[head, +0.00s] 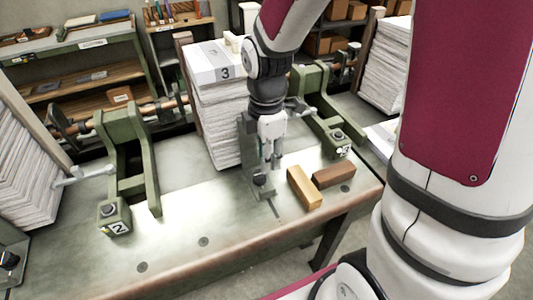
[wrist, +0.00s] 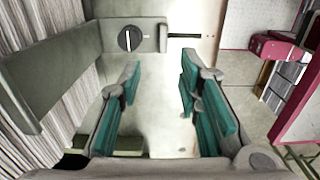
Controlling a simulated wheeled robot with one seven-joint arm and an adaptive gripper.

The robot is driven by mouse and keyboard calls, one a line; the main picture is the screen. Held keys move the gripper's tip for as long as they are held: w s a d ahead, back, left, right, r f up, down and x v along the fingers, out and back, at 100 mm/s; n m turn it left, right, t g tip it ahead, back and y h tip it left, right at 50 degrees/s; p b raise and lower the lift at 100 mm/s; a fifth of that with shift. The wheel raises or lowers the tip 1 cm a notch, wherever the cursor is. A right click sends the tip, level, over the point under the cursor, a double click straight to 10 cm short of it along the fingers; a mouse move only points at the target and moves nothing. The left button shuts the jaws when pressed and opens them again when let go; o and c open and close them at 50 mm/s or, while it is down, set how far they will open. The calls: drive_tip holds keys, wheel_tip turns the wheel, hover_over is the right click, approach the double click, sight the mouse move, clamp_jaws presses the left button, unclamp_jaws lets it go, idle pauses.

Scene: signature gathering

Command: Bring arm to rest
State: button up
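My gripper (head: 270,155) points down over the green worktable (head: 190,235) in the head view. It is in front of the tall paper stack (head: 218,105) marked 3 and beside a grey-green upright bracket (head: 249,150). In the wrist view, its two teal-padded fingers (wrist: 158,103) are spread apart with nothing between them. Below the fingers is bare pale metal. The bracket's foot with a round slotted knob (wrist: 130,38) lies beyond the fingertips. Whether the gripper touches the bracket is unclear.
A tan block (head: 304,187) and a brown block (head: 334,175) lie right of my gripper. Green clamp frames stand left (head: 128,150) and right (head: 318,105). More paper stacks (head: 25,165) stand at the sides. The table's front left is clear.

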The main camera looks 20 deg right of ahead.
idle(0.3)
drive_tip(key=s+r+m+t+b, duration=0.1)
drive_tip(key=s+r+m+t, duration=0.1)
drive_tip(key=s+r+m, duration=0.3)
drive_tip(key=s+r+m+t, duration=0.3)
drive_tip(key=s+r+m, duration=0.3)
drive_tip(key=r+m, duration=0.7)
drive_tip(key=shift+d+t+b, duration=0.3)
drive_tip(key=shift+d+b, duration=0.05)
drive_tip(key=shift+b, duration=0.05)
drive_tip(key=shift+r, duration=0.1)
idle(2.2)
